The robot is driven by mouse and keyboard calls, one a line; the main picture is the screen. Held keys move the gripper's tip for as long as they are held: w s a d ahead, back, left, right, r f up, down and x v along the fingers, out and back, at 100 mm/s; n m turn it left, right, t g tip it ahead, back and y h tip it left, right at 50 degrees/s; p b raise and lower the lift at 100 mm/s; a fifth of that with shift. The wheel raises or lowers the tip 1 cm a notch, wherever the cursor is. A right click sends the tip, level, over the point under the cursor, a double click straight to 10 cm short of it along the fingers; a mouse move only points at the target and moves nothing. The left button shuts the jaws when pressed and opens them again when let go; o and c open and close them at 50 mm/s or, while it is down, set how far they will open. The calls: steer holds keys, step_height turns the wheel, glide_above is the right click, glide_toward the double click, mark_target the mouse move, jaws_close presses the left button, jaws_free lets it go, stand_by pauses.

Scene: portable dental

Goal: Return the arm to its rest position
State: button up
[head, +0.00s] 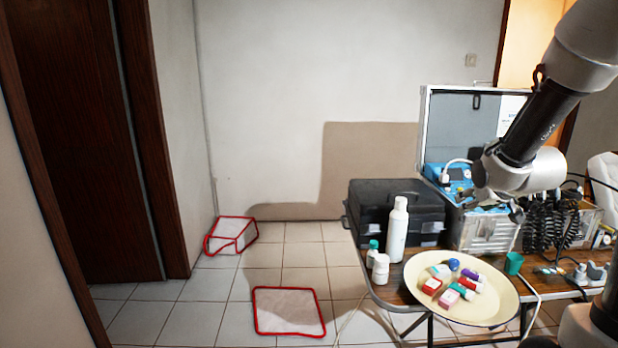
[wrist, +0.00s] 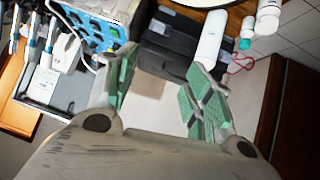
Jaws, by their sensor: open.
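My arm (head: 540,125) reaches in from the upper right in the head view and bends above the dental case, over the right part of the table. My gripper (wrist: 163,82) shows in the wrist view with its two green-padded fingers spread apart and nothing between them. In the head view the fingers are small and hard to make out against the case. The wrist view looks past the fingers to the open dental case, the black box and the white bottle, which appear upside down.
The open dental case (head: 440,172), black box (head: 395,215), white bottle (head: 397,232) and cream plate (head: 425,262) with several small coloured items crowd the table. Coiled black hoses (head: 552,222) hang right of the case. Red-edged shapes (head: 290,312) lie on the floor; the left floor is otherwise clear.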

steer(key=s+a+r+g, duration=0.2)
steer(key=s, duration=0.7)
steer(key=s+a+r+g, duration=0.2)
steer(key=s+r, duration=0.1)
steer(key=s, duration=0.7)
steer(key=s+a+r+g+y, duration=0.1)
steer(key=s+a+r, duration=0.1)
steer(key=s, duration=0.8)
steer(key=shift+a+r+m+g, duration=0.3)
steer(key=shift+a+r+g, duration=0.1)
